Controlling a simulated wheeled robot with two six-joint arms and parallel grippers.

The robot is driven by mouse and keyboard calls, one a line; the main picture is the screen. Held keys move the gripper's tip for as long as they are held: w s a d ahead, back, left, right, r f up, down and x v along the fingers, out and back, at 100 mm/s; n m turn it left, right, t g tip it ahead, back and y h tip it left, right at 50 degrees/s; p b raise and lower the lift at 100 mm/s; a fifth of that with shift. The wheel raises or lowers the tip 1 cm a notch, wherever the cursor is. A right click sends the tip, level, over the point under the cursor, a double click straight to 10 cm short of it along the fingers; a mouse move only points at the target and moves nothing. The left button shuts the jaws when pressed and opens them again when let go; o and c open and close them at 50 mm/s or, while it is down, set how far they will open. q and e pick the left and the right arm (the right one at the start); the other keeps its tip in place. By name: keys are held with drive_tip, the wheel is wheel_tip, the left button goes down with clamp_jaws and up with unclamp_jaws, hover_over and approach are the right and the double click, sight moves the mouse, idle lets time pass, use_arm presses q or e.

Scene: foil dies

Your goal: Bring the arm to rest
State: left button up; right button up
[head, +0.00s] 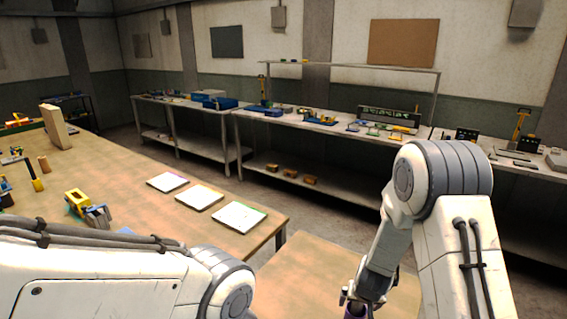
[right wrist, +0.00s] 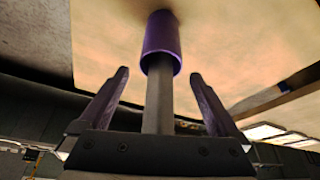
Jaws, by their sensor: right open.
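My right gripper (head: 365,300) hangs low at the bottom of the head view, over the small wooden table (head: 300,270). In the right wrist view its two fingers (right wrist: 159,76) stand apart, with a gap on either side of a purple cylinder (right wrist: 161,45) with a grey shaft. The cylinder is seen against the wooden tabletop. I cannot tell whether the shaft touches the gripper's palm. A bit of purple (head: 355,312) also shows under the gripper in the head view.
A long wooden table (head: 130,165) on the left bears three pale plates (head: 200,197), a yellow-and-blue device (head: 80,203) and an upright wooden block (head: 57,127). Workbenches (head: 330,128) with assorted parts line the back wall. Floor lies open between tables and benches.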

drive_tip(key=s+a+r+n+p, duration=0.1)
drive_tip(key=s+a+r+p, duration=0.2)
drive_tip(key=s+r+p, duration=0.4)
drive_tip(key=shift+a+r+y+p, duration=0.35)
drive_tip(key=shift+r+p, duration=0.25)
drive_tip(key=shift+r, duration=0.1)
idle(0.8)
drive_tip(key=shift+s, duration=0.15)
idle(0.3)
